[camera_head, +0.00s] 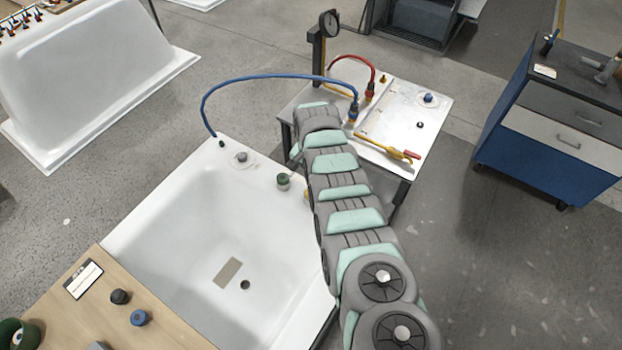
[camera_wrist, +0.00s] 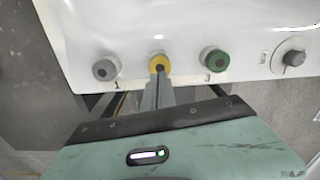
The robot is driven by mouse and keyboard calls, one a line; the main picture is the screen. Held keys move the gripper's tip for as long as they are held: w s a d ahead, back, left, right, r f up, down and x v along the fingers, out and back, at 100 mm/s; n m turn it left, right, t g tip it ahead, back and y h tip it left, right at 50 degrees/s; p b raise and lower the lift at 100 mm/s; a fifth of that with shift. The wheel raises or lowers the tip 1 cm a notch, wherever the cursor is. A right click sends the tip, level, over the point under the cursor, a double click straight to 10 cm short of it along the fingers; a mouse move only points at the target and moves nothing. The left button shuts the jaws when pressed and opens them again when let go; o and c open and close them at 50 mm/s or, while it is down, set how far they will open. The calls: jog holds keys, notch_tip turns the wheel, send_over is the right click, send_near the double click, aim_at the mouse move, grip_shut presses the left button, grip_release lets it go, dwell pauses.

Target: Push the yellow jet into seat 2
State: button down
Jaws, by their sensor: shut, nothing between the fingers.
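The yellow jet (camera_wrist: 158,61) sits in the white tub wall in the wrist view, between a grey jet (camera_wrist: 105,69) on the left and a green jet (camera_wrist: 214,61) on the right. A "1" shows by the grey jet and a "3" by the green one; the label of the middle seat is hidden. My gripper (camera_wrist: 160,76) is shut and empty, its tips in front of the yellow jet's centre. I cannot tell whether they touch it. In the head view a sliver of yellow (camera_head: 306,194) shows beside my arm; my gripper is hidden there.
A grey knob (camera_wrist: 291,57) is right of the jets. The white tub (camera_head: 150,225) stands beside a metal cart (camera_head: 435,105) with hoses. A wooden bench (camera_head: 75,315) holds loose parts at front left. Open floor lies right of my arm.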

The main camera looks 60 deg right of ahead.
notch_tip(320, 180, up, 9)
dwell(0.5)
